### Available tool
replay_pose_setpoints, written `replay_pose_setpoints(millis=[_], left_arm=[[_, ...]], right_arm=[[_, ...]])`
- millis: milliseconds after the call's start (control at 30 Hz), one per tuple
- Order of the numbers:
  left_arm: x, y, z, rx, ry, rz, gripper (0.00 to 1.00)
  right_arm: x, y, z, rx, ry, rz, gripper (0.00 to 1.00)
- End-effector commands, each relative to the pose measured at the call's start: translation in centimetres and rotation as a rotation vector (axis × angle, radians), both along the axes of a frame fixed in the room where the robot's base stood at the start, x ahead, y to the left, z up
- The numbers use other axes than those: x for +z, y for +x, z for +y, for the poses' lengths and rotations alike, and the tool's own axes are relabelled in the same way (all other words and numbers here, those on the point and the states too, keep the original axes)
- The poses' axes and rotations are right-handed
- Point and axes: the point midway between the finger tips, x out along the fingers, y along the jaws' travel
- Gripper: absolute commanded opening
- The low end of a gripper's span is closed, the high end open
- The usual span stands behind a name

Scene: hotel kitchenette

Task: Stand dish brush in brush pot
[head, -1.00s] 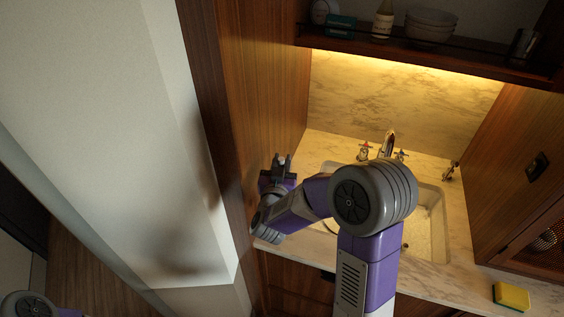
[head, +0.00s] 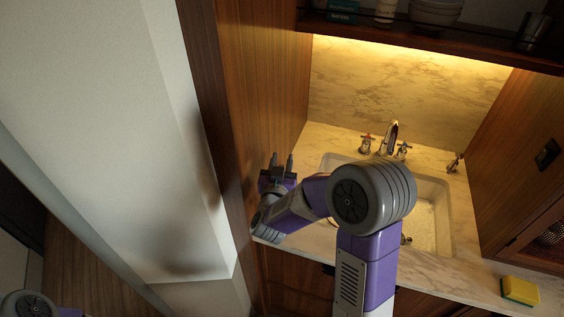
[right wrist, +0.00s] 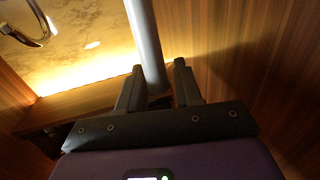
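My right gripper (head: 282,164) is at the left end of the counter, close to the wooden side wall. In the right wrist view its two dark fingers (right wrist: 160,82) are close around a smooth grey rod (right wrist: 147,42), which appears to be the dish brush handle. The rod runs from between the fingers out of the top of that view. Its far end and any bristles are out of sight. In the head view the gripper and arm hide it. I cannot make out a brush pot. My left gripper is not in view.
The white sink (head: 443,217) and chrome faucet (head: 392,137) are right of the gripper, partly behind my arm. A yellow-green sponge (head: 520,291) lies at the counter's front right. A shelf (head: 430,37) with bowls hangs above. A pale panel (head: 110,150) fills the left.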

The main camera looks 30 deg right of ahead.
Motion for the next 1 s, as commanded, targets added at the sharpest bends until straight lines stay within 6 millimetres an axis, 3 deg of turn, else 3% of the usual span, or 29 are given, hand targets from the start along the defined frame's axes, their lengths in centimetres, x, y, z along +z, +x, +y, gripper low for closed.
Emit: replay_pose_setpoints(millis=[33, 100, 467, 800, 1000], left_arm=[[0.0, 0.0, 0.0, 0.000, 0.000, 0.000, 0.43], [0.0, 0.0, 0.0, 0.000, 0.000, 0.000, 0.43], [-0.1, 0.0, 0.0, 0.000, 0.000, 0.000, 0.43], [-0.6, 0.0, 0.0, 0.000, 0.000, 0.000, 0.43], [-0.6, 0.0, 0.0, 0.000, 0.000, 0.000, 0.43]], right_arm=[[0.0, 0.0, 0.0, 0.000, 0.000, 0.000, 0.43], [0.0, 0.0, 0.0, 0.000, 0.000, 0.000, 0.52], [0.0, -0.5, 0.4, 0.001, 0.001, 0.000, 0.52], [0.0, -4.6, 3.8, 0.004, 0.000, -0.001, 0.52], [0.0, -5.9, 4.7, 0.001, 0.000, 0.000, 0.52]])
